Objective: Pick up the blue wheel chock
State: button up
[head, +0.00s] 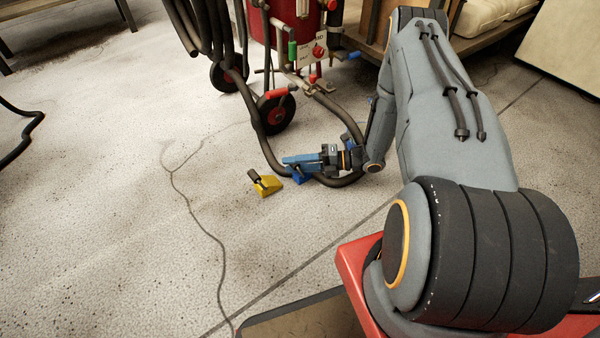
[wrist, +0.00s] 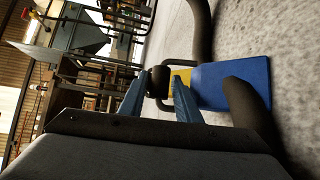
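The blue wheel chock (head: 300,178) lies on the floor just below my gripper (head: 287,161) in the head view, partly hidden by it. In the wrist view the blue chock (wrist: 215,82) shows to the right of my gripper (wrist: 157,84). A yellow chock (head: 269,188) with a dark handle lies just left of the blue one. It also shows behind the fingertips in the wrist view (wrist: 180,77).
A thick dark hose (head: 266,148) curves over the floor beside and behind my gripper. The red blast pot (head: 283,25) with wheels (head: 276,113) and valves stands behind. A thin dark line (head: 199,222) runs along the floor.

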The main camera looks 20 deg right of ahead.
grip_shut()
jog(key=shift+r, duration=0.15)
